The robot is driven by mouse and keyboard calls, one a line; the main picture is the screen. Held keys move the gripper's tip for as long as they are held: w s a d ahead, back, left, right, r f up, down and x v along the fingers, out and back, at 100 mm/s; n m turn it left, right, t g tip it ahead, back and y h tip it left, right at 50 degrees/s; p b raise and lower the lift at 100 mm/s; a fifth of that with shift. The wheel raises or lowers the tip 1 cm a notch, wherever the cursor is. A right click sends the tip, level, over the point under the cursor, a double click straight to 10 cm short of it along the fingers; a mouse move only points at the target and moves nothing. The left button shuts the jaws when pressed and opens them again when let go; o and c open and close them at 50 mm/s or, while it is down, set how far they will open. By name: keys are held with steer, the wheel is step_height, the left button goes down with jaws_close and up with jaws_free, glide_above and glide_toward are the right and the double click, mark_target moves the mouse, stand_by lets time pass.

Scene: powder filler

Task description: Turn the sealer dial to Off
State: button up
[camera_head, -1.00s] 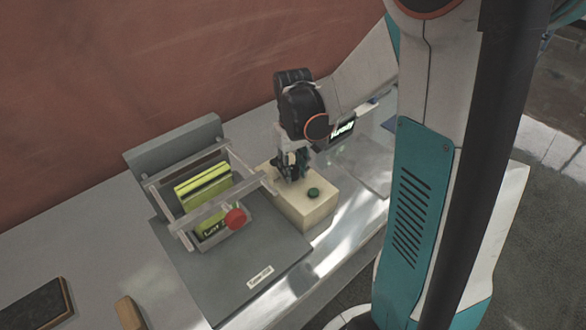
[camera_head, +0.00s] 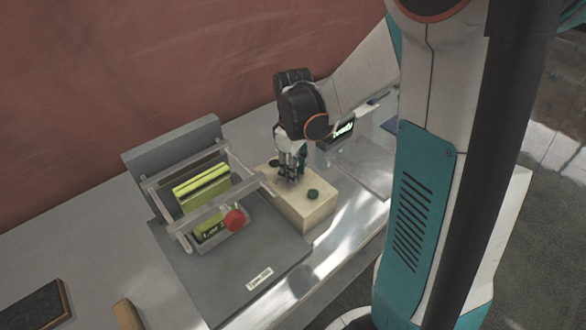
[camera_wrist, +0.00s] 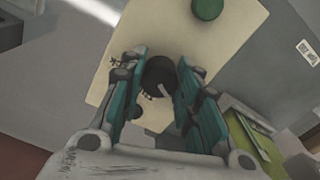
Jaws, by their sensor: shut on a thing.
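The sealer dial (camera_wrist: 157,73) is a dark round knob with a pale pointer line, on top of a cream box (camera_wrist: 120,92). In the wrist view it sits between the two teal fingers of my gripper (camera_wrist: 159,80), which is shut on it. The small dark markings around the dial are too small to read. In the head view my gripper (camera_head: 290,179) points down onto the cream box (camera_head: 304,212) and hides the dial. A green button (camera_head: 313,194) is on the same box, nearer the front; it also shows in the wrist view (camera_wrist: 207,9).
Left of the box is a grey machine (camera_head: 225,270) with a metal frame, yellow-green packets (camera_head: 205,188) and a red knob (camera_head: 235,220). A lit display (camera_head: 337,135) stands behind and right. A dark tablet-like object (camera_head: 35,308) lies at the far left.

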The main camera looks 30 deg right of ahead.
stand_by(0.3)
steer(key=o, duration=1.1)
steer(key=shift+c, duration=0.2)
step_height(320, 180, up, 12)
steer(key=s+a+f+m+t+b, duration=0.1)
steer(key=s+a+m+t+b, duration=0.2)
steer(key=s+a+m+t, duration=0.3)
steer(key=s+a+t, duration=0.1)
steer(key=s+a, duration=0.3)
steer(key=s, duration=0.3)
steer(key=shift+s+f, duration=0.15)
